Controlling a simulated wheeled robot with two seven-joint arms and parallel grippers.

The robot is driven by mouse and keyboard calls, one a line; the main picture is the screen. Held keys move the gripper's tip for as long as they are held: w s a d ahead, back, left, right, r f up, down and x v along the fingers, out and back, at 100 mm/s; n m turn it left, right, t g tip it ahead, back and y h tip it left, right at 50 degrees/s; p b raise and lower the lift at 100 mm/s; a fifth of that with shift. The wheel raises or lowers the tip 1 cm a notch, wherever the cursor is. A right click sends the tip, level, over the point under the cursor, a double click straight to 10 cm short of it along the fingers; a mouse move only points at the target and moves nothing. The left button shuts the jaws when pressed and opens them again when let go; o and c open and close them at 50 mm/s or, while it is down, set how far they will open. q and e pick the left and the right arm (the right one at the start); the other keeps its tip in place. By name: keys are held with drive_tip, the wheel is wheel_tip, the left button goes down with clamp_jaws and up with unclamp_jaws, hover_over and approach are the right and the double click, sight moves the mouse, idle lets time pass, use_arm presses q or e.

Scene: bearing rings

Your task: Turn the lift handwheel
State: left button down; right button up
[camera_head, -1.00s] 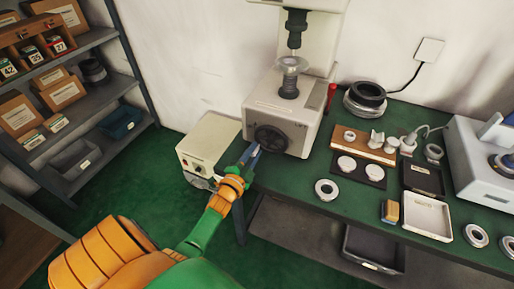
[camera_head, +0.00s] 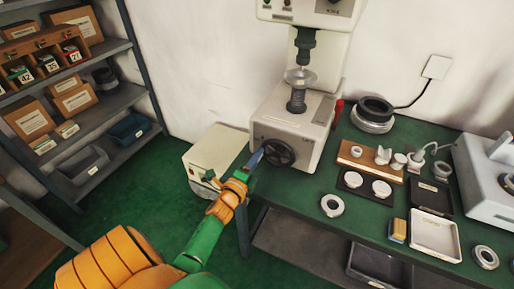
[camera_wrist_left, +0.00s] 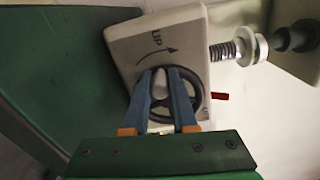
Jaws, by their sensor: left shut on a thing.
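The lift handwheel (camera_head: 279,153) is a dark spoked wheel on the front of a pale press-like machine (camera_head: 300,122). It also shows in the left wrist view (camera_wrist_left: 194,84), below an "UP" mark with a curved arrow. My left gripper (camera_head: 258,157) is at the wheel's left side in the head view. In the left wrist view its two blue fingers (camera_wrist_left: 167,82) are shut on a light grip knob (camera_wrist_left: 159,86) at the wheel. The fingers hide part of the rim. My right gripper is in neither view.
Bearing rings (camera_head: 332,205), a wooden block with parts (camera_head: 370,158) and trays (camera_head: 434,234) lie to the right. Shelves (camera_head: 75,110) stand at the left.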

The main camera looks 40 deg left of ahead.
use_arm(q)
drive_tip(key=shift+r, duration=0.1)
idle(0.4)
drive_tip(key=c, duration=0.7)
unclamp_jaws()
drive_tip(key=shift+d, duration=0.1)
drive_tip(key=v, duration=0.7)
